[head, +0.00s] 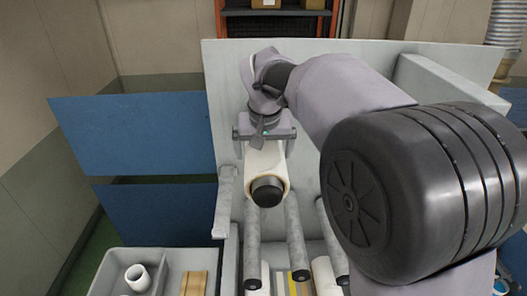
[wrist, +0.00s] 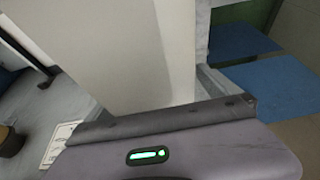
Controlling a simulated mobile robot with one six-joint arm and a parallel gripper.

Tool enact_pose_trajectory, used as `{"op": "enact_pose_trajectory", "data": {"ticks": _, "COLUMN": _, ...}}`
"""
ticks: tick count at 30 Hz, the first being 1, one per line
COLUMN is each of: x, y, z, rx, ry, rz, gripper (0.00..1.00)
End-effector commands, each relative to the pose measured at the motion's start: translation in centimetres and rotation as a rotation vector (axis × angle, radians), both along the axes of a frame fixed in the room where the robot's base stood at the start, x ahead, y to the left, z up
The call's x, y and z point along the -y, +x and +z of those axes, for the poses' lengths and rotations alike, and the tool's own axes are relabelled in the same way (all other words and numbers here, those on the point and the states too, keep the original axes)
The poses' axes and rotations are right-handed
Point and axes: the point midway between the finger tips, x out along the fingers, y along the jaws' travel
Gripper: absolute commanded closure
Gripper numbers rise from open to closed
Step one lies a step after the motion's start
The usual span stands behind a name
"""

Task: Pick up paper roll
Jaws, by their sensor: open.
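The paper roll (head: 265,165) is cream-white and sits on the rewinder with its axis pointing toward the head camera. A dark round core end (head: 266,191) shows at its near face. My gripper (head: 264,134) is above the far part of the roll, with its fingers spread to either side. It is open. In the wrist view the pale surface of the paper roll (wrist: 145,50) fills the middle, close to the gripper body. The fingertips are hidden there, and I cannot tell whether they touch the roll.
Grey rollers (head: 296,240) lie below and right of the roll. A grey bin (head: 105,260) at lower left holds a small white roll (head: 138,277). Blue panels (head: 135,135) stand left. The machine's pale back plate (head: 225,80) rises behind my gripper.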

Motion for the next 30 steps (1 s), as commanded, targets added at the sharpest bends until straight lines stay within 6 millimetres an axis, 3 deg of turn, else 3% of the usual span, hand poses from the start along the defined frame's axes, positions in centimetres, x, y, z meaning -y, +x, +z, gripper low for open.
{"op": "enact_pose_trajectory", "data": {"ticks": 6, "x": 0.0, "y": 0.07, "z": -0.15, "rx": 0.001, "ry": 0.0, "rz": 0.0, "gripper": 0.0}}
{"op": "enact_pose_trajectory", "data": {"ticks": 19, "x": 0.0, "y": 0.07, "z": -0.13, "rx": 0.001, "ry": 0.0, "rz": 0.0, "gripper": 0.84}}
{"op": "enact_pose_trajectory", "data": {"ticks": 30, "x": 0.15, "y": 0.12, "z": 0.37, "rx": 0.003, "ry": 0.0, "rz": 0.0, "gripper": 0.84}}
